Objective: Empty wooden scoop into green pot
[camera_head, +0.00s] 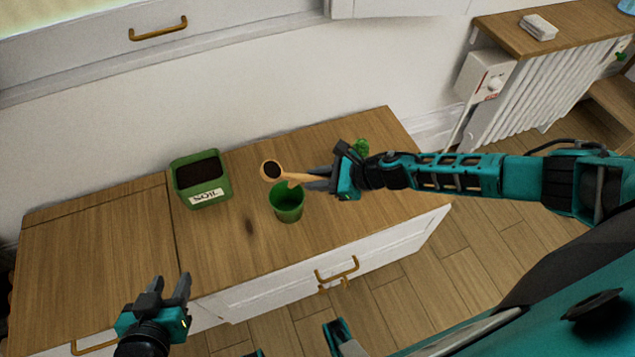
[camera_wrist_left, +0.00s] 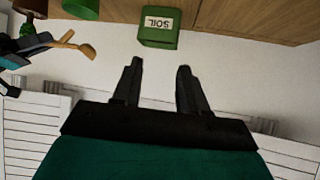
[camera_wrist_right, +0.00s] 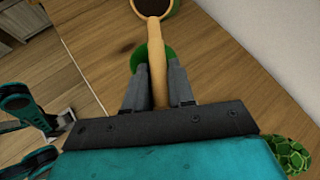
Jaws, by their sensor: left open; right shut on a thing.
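The wooden scoop (camera_head: 291,177) is in my right gripper (camera_head: 318,180), which is shut on its handle. Its bowl (camera_head: 271,170) holds dark soil and is above and slightly left of the green pot's opening. The scoop also shows in the right wrist view (camera_wrist_right: 157,65), with the bowl at the top edge. The green pot (camera_head: 288,207) stands upright on the wooden cabinet top, below the scoop; in the right wrist view it is mostly hidden behind the handle. My left gripper (camera_head: 173,290) is open and empty in front of the cabinet. It shows in the left wrist view (camera_wrist_left: 155,80).
A green soil box (camera_head: 203,182) with a SOIL label stands left of the pot on the cabinet top (camera_head: 110,235). A green plant (camera_head: 361,147) is behind my right gripper. A white radiator (camera_head: 535,90) stands at the back right. The cabinet's left part is clear.

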